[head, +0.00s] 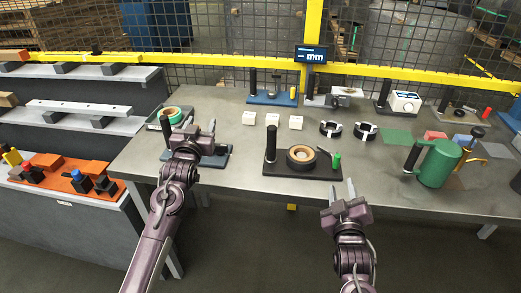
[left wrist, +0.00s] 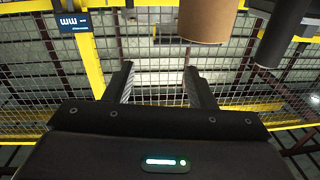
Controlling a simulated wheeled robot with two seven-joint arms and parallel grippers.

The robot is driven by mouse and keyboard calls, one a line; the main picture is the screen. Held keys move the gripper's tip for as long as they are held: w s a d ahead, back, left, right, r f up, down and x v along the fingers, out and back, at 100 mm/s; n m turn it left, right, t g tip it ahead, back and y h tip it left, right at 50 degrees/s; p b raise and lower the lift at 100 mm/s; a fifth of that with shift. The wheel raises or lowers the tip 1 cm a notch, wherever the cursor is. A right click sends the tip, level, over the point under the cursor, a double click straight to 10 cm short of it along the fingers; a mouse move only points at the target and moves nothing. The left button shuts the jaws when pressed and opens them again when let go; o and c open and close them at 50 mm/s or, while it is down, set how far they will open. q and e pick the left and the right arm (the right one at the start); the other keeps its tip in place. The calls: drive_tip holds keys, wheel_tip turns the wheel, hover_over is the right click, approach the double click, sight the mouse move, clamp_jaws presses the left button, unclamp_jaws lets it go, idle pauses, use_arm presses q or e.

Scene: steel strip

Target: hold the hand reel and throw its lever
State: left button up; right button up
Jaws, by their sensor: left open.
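A black base plate (head: 283,169) near the front middle of the bench carries a dark reel with a tan core (head: 301,155), an upright black handle (head: 270,143) and a lever with a green knob (head: 336,160); it looks like the hand reel. My left gripper (head: 200,128) is open, left of it, over a blue-grey plate (head: 222,158) with a black post (head: 165,130). In the left wrist view my left gripper (left wrist: 160,85) is open with nothing between its fingers. My right gripper (head: 342,190) appears open and empty, in front of the bench, near and below the green knob.
A brown cylinder (left wrist: 206,20) and a black cylinder (left wrist: 286,30) are near my left gripper in its wrist view. A green can (head: 437,163) stands right. White blocks (head: 272,119) and black rings (head: 364,132) lie behind the reel. A yellow-railed mesh fence backs the bench.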

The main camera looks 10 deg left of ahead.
sight(270, 138)
use_arm(q)
drive_tip(key=s+d+f+m+h, duration=0.1)
drive_tip(key=d, duration=0.5)
drive_tip(key=s+d+f+h, duration=0.1)
drive_tip(key=d+h, duration=0.1)
drive_tip(key=d, duration=0.4)
drive_tip(key=s+d+m+h, duration=0.1)
drive_tip(key=s+d+h, duration=0.1)
drive_tip(key=d, duration=0.4)
drive_tip(key=shift+s+d+f+m+g, duration=0.1)
drive_tip(key=shift+d+f+m+g, duration=0.2)
drive_tip(key=shift+d+f+g, duration=0.1)
drive_tip(key=w, duration=0.3)
drive_tip(key=w+d, duration=0.1)
drive_tip(key=w, duration=0.3)
drive_tip(key=shift+d, duration=0.2)
clamp_jaws()
drive_tip(key=shift+f, duration=0.25)
